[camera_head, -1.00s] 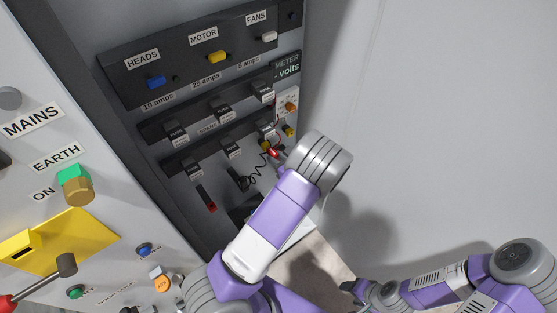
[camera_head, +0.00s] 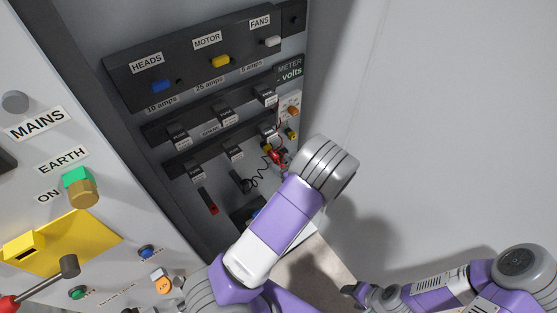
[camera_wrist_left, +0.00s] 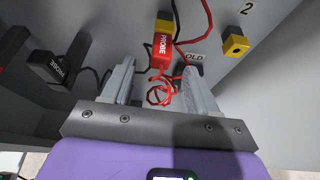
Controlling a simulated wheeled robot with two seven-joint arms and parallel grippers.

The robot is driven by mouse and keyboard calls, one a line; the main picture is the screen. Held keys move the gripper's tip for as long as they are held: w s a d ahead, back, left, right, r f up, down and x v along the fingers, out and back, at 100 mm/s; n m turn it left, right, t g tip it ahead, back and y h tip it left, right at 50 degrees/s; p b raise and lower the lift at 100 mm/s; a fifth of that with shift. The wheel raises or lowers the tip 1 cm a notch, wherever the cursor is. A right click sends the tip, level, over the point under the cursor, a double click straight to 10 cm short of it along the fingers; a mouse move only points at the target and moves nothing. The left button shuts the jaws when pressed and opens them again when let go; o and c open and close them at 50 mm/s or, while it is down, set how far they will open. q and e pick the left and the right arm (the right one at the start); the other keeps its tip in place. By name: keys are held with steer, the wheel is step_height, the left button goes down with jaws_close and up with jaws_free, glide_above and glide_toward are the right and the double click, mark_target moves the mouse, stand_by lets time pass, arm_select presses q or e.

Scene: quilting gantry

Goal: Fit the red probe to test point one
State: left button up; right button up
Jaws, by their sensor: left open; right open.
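The red probe (camera_wrist_left: 161,52), lettered PROBE, is upright in the left wrist view, with its upper end against a yellow block (camera_wrist_left: 165,18) on the grey panel. I cannot tell how deeply it is seated. It shows small and red in the head view (camera_head: 278,157). My left gripper (camera_wrist_left: 158,82) is open, its fingers on either side of and short of the probe, with a gap to each side. In the head view my left wrist hides most of this gripper. My right gripper (camera_head: 351,289) is open and low at the right, far from the panel.
A yellow test point (camera_wrist_left: 235,43) marked 2 is to the right. A red coiled lead (camera_wrist_left: 160,95) hangs between my left fingers. A black probe (camera_wrist_left: 48,66) is at the left. The fuse rows (camera_head: 225,118) and switch strip (camera_head: 205,58) are above. The pale wall at right is clear.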

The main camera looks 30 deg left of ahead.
arm_select(q)
steer(key=v, duration=0.5)
steer(key=shift+a+p, duration=0.1)
steer(key=shift+p, duration=0.2)
